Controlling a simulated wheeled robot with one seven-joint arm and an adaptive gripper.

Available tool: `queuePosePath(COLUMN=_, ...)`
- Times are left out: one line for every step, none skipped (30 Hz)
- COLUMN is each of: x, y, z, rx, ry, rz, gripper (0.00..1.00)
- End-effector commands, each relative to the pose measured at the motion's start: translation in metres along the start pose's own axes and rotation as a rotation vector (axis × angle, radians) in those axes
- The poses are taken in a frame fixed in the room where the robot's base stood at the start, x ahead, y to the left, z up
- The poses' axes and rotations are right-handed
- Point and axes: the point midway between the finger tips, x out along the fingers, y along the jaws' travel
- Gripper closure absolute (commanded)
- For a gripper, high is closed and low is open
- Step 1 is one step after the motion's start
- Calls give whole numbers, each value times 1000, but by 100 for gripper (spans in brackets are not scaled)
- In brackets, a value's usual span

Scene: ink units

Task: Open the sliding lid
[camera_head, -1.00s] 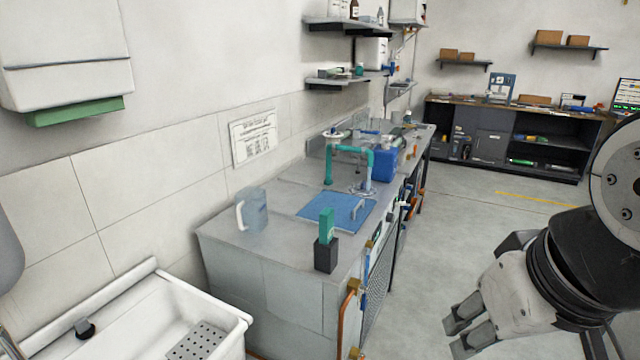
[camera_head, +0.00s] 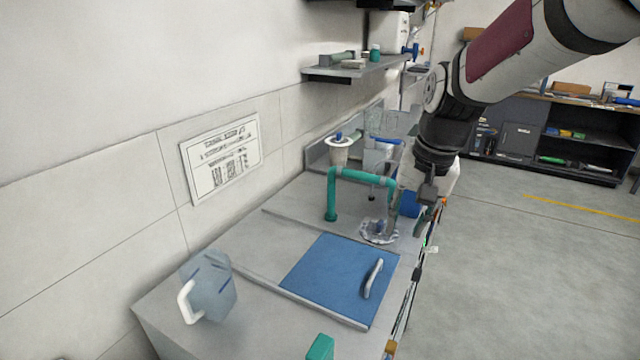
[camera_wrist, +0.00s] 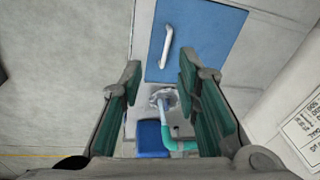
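The sliding lid (camera_head: 338,277) is a flat blue panel set in the grey counter top, with a pale bar handle (camera_head: 373,278) near its right side. The lid lies flat and covers its place in the counter. In the wrist view the lid (camera_wrist: 205,35) and its handle (camera_wrist: 166,46) show at the top centre, beyond the fingers. My gripper (camera_head: 408,225) hangs over the counter's right edge, behind the lid and apart from it. In the wrist view my gripper (camera_wrist: 160,85) has its two green-padded fingers wide apart, with nothing held between them.
A teal pipe (camera_head: 350,178) and a tap or drain fitting (camera_head: 378,230) stand behind the lid. A blue container (camera_head: 409,204) is beside my gripper. A clear jug (camera_head: 210,287) stands left of the lid, and a teal-topped item (camera_head: 320,347) in front. A shelf (camera_head: 355,70) hangs above.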

Motion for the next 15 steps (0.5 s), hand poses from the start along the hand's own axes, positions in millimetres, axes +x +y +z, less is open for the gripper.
queuePosePath(x=16, y=-1, z=-13, rx=33, ry=-25, rz=-4, gripper=70)
queuePosePath(x=24, y=-2, z=-20, rx=52, ry=-35, rz=-8, gripper=70)
queuePosePath(x=34, y=-4, z=-28, rx=76, ry=-47, rz=-14, gripper=70)
queuePosePath(x=42, y=-4, z=-34, rx=94, ry=-56, rz=-17, gripper=70)
queuePosePath(x=49, y=-5, z=-39, rx=110, ry=-64, rz=-21, gripper=70)
queuePosePath(x=57, y=-5, z=-44, rx=128, ry=-75, rz=-25, gripper=70)
queuePosePath(x=63, y=-6, z=-48, rx=140, ry=-81, rz=-28, gripper=70)
queuePosePath(x=68, y=-6, z=-51, rx=151, ry=-87, rz=-30, gripper=70)
queuePosePath(x=73, y=-6, z=-55, rx=163, ry=-92, rz=-33, gripper=70)
queuePosePath(x=76, y=-6, z=-57, rx=170, ry=-96, rz=-34, gripper=70)
queuePosePath(x=79, y=-6, z=-58, rx=176, ry=-99, rz=-36, gripper=70)
queuePosePath(x=82, y=-6, z=-60, rx=182, ry=-102, rz=-37, gripper=70)
queuePosePath(x=84, y=-6, z=-60, rx=185, ry=-103, rz=-38, gripper=70)
queuePosePath(x=86, y=-6, z=-61, rx=188, ry=-104, rz=-38, gripper=70)
queuePosePath(x=89, y=-7, z=-61, rx=189, ry=-105, rz=-38, gripper=70)
